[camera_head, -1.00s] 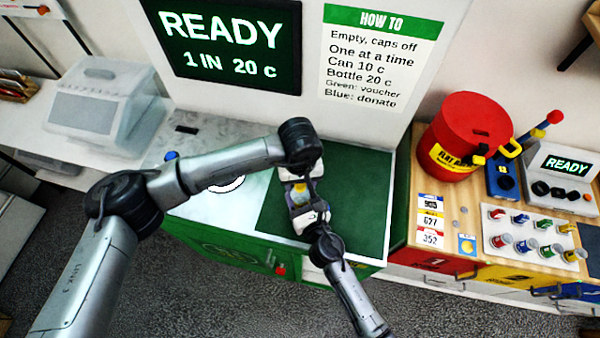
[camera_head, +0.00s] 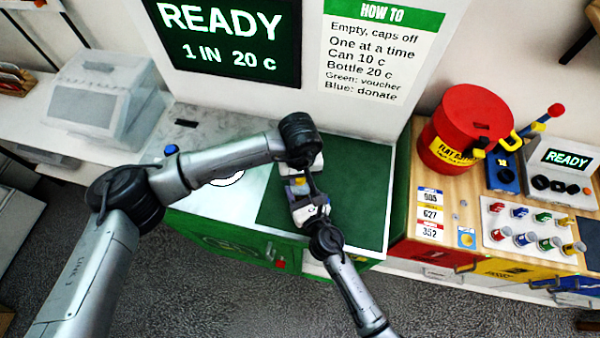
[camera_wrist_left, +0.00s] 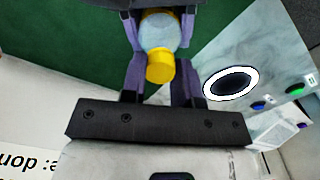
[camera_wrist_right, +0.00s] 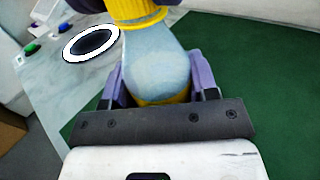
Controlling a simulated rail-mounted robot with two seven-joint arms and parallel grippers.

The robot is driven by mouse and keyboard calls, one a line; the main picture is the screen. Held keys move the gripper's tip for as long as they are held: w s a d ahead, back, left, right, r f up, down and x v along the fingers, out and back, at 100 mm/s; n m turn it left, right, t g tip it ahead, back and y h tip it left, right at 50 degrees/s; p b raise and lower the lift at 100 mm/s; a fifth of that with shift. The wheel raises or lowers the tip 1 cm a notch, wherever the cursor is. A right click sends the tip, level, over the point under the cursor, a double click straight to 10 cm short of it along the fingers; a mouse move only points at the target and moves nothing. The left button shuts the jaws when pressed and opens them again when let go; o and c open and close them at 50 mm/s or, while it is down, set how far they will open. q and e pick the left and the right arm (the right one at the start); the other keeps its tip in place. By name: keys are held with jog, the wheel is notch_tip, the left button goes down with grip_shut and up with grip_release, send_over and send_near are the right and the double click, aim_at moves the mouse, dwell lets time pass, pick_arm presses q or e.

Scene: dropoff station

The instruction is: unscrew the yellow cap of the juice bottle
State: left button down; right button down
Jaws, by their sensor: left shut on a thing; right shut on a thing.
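The juice bottle is held between my two grippers above the green mat; its pale body (camera_wrist_right: 158,65) fills the middle of the right wrist view. The yellow cap (camera_wrist_left: 160,66) shows in the left wrist view between the fingers of my left gripper (camera_wrist_left: 160,80), which is shut on it. My right gripper (camera_wrist_right: 160,88) is shut on the bottle body. In the head view, the left gripper (camera_head: 304,170) and right gripper (camera_head: 306,205) face each other, with a little of the bottle (camera_head: 298,184) between them. The arms hide most of it.
The green mat (camera_head: 355,190) lies below the grippers, clear at its right side. A round white-ringed opening (camera_wrist_left: 231,83) is in the pale counter beside it.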

pick_arm(q)
jog(key=n, duration=1.8)
jog(key=shift+n, duration=0.4)
jog(key=n, duration=0.4)
jog(key=shift+r, duration=0.1)
jog(key=n, duration=0.5)
jog(key=shift+n, duration=0.4)
jog(key=n, duration=2.5)
jog(key=shift+r+n, duration=0.1)
jog(key=shift+n, duration=0.2)
